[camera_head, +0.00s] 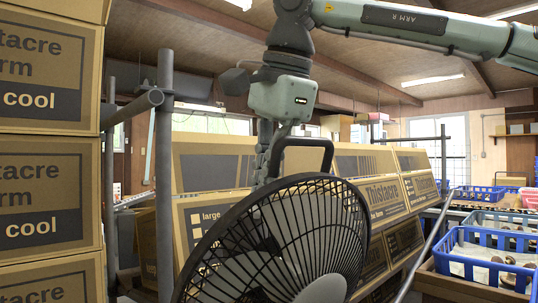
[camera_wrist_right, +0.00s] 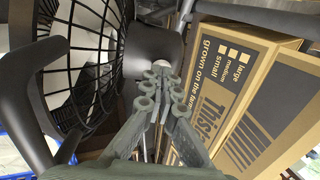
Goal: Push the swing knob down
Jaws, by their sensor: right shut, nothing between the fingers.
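The black fan (camera_head: 285,245) stands in the lower middle of the head view, with its round wire guard toward me and a loop handle (camera_head: 305,142) on top. In the right wrist view its guard (camera_wrist_right: 75,65) fills the left side, and the dark motor housing (camera_wrist_right: 150,48) lies just ahead of the fingertips. My right gripper (camera_wrist_right: 161,72) is shut and empty, pointing at the housing behind the guard; I cannot tell whether it touches. My left gripper is not in view.
Cardboard boxes (camera_head: 50,180) are stacked at the left. More boxes (camera_head: 375,200) stand behind the fan, close beside my right gripper in the wrist view. A grey metal post (camera_head: 164,190) rises left of the fan. Blue crates (camera_head: 485,258) with mushrooms sit at the right.

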